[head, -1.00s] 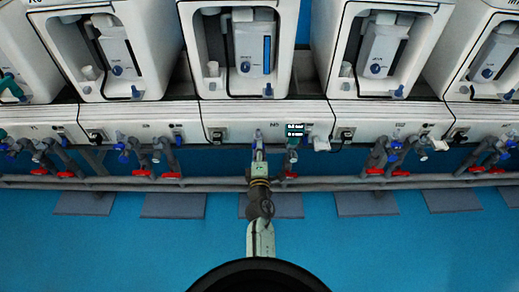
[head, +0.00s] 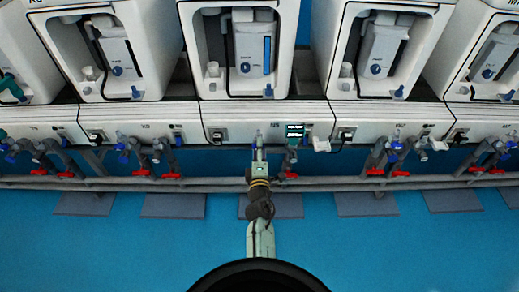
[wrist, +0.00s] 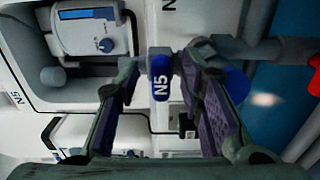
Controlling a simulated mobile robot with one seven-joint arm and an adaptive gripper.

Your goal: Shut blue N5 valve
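The blue N5 valve handle (wrist: 161,80), an upright rounded tab with a white "N5" on it, shows near the middle of the wrist view. My gripper (wrist: 162,68) is open, with one finger on the left of the handle and one on the right. Gaps show between the handle and both fingers. A grey pipe fitting (wrist: 205,50) lies behind the tip of the right finger. In the head view my gripper (head: 259,148) reaches the pipework under the middle unit, and the valve there is too small to make out clearly.
A blue round part (wrist: 236,86) lies just right of the right finger. A teal device with a screen (head: 295,131) stands right of my gripper. Red-handled valves (head: 289,175) line the grey pipe (head: 330,184).

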